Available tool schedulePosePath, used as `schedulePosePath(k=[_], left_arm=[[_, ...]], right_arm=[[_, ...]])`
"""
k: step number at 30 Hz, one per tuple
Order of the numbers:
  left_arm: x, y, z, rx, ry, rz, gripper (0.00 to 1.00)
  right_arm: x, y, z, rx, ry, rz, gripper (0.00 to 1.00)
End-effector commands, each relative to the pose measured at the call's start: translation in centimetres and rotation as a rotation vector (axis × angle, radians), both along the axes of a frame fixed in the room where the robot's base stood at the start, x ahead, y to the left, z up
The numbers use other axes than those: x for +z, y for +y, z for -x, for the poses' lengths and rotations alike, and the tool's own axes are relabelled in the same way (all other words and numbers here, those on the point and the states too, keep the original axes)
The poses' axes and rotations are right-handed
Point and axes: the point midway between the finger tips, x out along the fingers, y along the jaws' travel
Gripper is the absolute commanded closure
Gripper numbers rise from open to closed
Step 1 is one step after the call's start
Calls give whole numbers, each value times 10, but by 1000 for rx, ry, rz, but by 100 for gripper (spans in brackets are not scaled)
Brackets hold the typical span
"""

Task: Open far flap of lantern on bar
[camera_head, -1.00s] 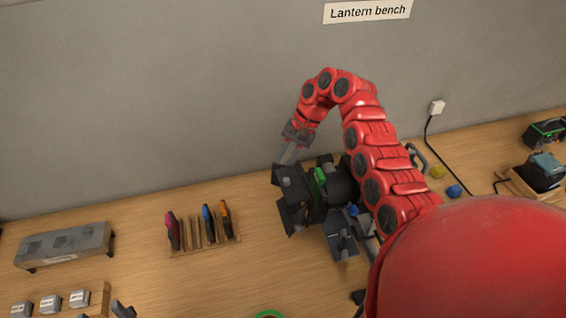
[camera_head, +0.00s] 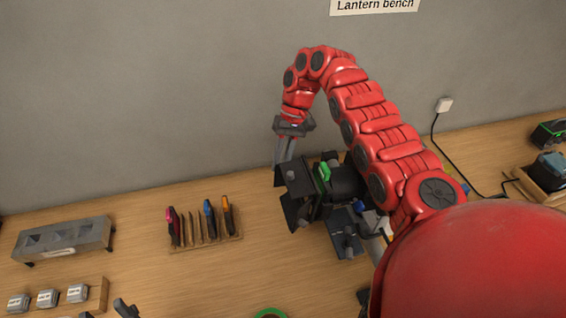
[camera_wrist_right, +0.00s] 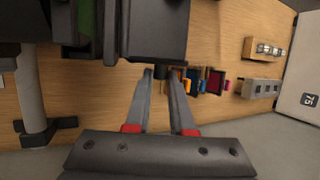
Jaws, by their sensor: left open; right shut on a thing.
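The black lantern (camera_head: 343,182), with a green part (camera_head: 323,171) on it, is mounted near the pale bar (camera_head: 380,250). Dark flaps stand out from its left end: a far flap (camera_head: 297,176) and a near flap (camera_head: 290,212). My right gripper (camera_head: 280,168) reaches down from behind and is shut on the far flap's outer edge. In the right wrist view its fingers (camera_wrist_right: 163,76) close around a small dark piece below the lantern's dark body (camera_wrist_right: 155,30).
A rack of coloured tools (camera_head: 205,235) stands left of the lantern. A grey box (camera_head: 62,240) and small labelled blocks (camera_head: 47,298) are further left. A green ring (camera_head: 270,313) lies at the bottom. Bare bench is clear between rack and lantern.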

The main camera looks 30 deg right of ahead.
Motion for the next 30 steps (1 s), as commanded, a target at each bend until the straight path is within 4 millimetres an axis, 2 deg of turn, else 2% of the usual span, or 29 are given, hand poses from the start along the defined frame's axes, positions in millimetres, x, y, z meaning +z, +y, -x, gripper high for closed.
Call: schedulePosePath(k=[3,12,29,30], left_arm=[[-8,0,0,0,0,0,50],[-16,0,0,0,0,0,50],[-17,0,0,0,0,0,50],[-17,0,0,0,0,0,50]], right_arm=[[-3,3,2,78,-5,3,100],[-1,7,6,205,-16,5,100],[-1,8,8,239,-19,4,100],[-1,8,8,239,-19,4,75]])
